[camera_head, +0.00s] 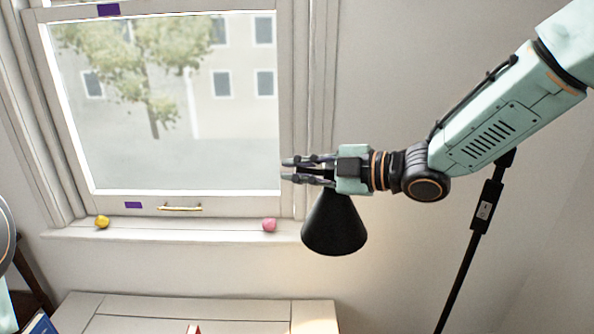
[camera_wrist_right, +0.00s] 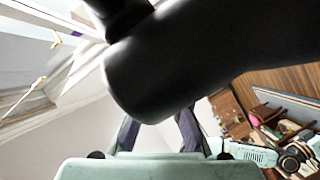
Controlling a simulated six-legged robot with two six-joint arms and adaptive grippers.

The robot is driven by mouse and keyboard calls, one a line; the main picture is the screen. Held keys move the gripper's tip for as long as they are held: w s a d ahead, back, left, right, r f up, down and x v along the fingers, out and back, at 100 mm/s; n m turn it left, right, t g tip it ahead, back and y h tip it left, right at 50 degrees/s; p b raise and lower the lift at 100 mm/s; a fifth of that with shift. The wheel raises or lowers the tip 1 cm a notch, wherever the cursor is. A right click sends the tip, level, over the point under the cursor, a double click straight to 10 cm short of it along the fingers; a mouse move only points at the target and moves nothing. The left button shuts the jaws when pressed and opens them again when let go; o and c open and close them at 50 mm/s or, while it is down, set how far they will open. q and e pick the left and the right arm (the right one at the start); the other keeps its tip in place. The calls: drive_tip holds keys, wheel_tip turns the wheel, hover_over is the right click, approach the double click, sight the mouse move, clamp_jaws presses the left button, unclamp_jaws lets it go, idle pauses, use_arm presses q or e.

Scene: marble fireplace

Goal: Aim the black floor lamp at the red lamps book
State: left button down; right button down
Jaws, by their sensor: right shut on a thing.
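The black floor lamp has a cone-shaped shade (camera_head: 335,228) hanging below my right gripper, with its wide end facing down. Its thin black pole (camera_head: 466,265) slants down at the right, and part of the lamp is hidden behind my right arm. My right gripper (camera_head: 287,170) is shut on the lamp at the top of the shade. In the right wrist view the dark lamp head (camera_wrist_right: 190,65) fills the upper middle, over my fingers (camera_wrist_right: 158,133). A small red-edged thing (camera_head: 193,329) shows at the bottom edge; I cannot tell if it is the red lamps book. My left gripper is not seen.
A window with a brass handle (camera_head: 180,208) stands behind. Its sill (camera_head: 180,229) bears a yellow lump (camera_head: 102,222) and a pink lump (camera_head: 269,225). A pale wooden top (camera_head: 250,313) lies below. A blue book (camera_head: 40,324) shows at bottom left.

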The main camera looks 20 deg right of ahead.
drive_tip(key=shift+d, duration=0.1)
drive_tip(key=t+y+b, duration=0.1)
drive_tip(key=r+m+t+y+b, duration=0.1)
drive_tip(key=shift+d+r+m+b, duration=0.15)
drive_tip(key=shift+d+m+b, duration=0.15)
drive_tip(key=shift+b, duration=0.05)
drive_tip(key=shift+s+d+r+m+t+y+b, duration=0.1)
drive_tip(key=shift+d+r+m+t+y+b, duration=0.15)
drive_tip(key=shift+r+m+t+y+b, duration=0.45)
drive_tip(key=shift+s+d+r+m+t+y+b, duration=0.1)
drive_tip(key=shift+d+r+m+t+y+b, duration=0.15)
drive_tip(key=shift+b, duration=0.85)
drive_tip(key=c, duration=1.4)
unclamp_jaws()
drive_tip(key=shift+w+d, duration=0.15)
drive_tip(key=shift+w, duration=0.05)
drive_tip(key=shift+s, duration=0.15)
